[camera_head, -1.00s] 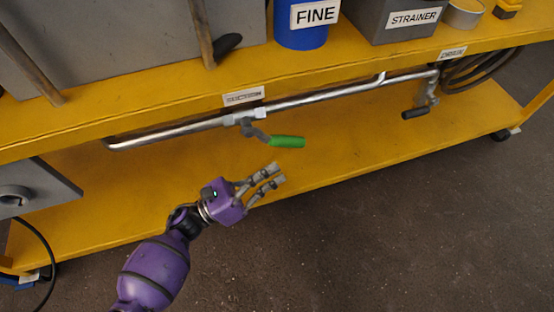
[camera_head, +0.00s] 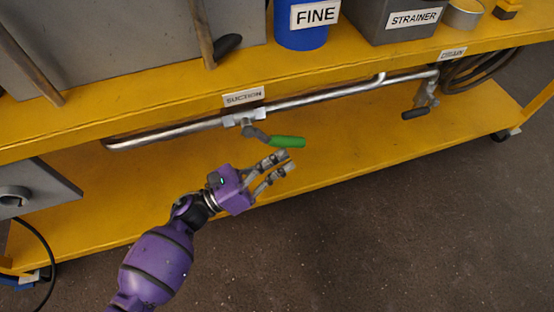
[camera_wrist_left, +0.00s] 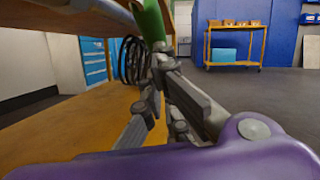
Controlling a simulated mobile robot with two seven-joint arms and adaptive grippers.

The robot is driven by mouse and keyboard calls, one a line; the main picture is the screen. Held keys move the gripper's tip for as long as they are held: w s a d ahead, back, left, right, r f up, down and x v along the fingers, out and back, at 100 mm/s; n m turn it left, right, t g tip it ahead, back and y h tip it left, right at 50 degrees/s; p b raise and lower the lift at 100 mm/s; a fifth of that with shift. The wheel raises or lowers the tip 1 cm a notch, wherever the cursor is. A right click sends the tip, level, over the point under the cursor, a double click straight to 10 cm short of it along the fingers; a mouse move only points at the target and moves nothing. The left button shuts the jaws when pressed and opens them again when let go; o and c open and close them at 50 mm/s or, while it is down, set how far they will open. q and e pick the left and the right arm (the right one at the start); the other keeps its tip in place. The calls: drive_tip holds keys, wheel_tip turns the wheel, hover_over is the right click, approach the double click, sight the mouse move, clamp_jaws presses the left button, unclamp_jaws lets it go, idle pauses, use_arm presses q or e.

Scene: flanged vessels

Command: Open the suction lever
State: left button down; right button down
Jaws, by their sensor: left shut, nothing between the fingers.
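The suction lever has a green grip (camera_head: 287,142) and hangs from a valve on the metal pipe under the yellow shelf, below the SUCTION label (camera_head: 243,96). The grip points right and slightly down. My right gripper is out of view.
The metal pipe (camera_head: 320,97) runs beneath the upper shelf edge. A second valve with a dark handle (camera_head: 415,113) is under the DRAIN label (camera_head: 453,54), near coiled hoses (camera_head: 480,68). The lower yellow shelf (camera_head: 350,145) is mostly bare. The floor in front is clear.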

use_arm(q)
drive_tip(key=shift+d+r, duration=0.2)
drive_tip(key=shift+d, duration=0.05)
drive_tip(key=shift+w+d+r, duration=0.3)
drive_tip(key=shift+d+r, duration=0.45)
drive_tip(key=shift+r, duration=0.05)
drive_tip(key=shift+w+d+r, duration=0.25)
drive_tip(key=shift+d+r, duration=0.45)
drive_tip(key=shift+r, duration=0.05)
drive_tip(key=shift+f, duration=0.1)
drive_tip(key=s+a+f+b, duration=0.1)
drive_tip(key=s+a+f, duration=0.3)
drive_tip(key=a+f, duration=0.2)
drive_tip(key=s+a+f+b, duration=0.2)
drive_tip(key=s+a+f, duration=0.2)
drive_tip(key=f, duration=0.7)
drive_tip(key=a, duration=0.2)
drive_tip(key=shift+a, duration=0.4)
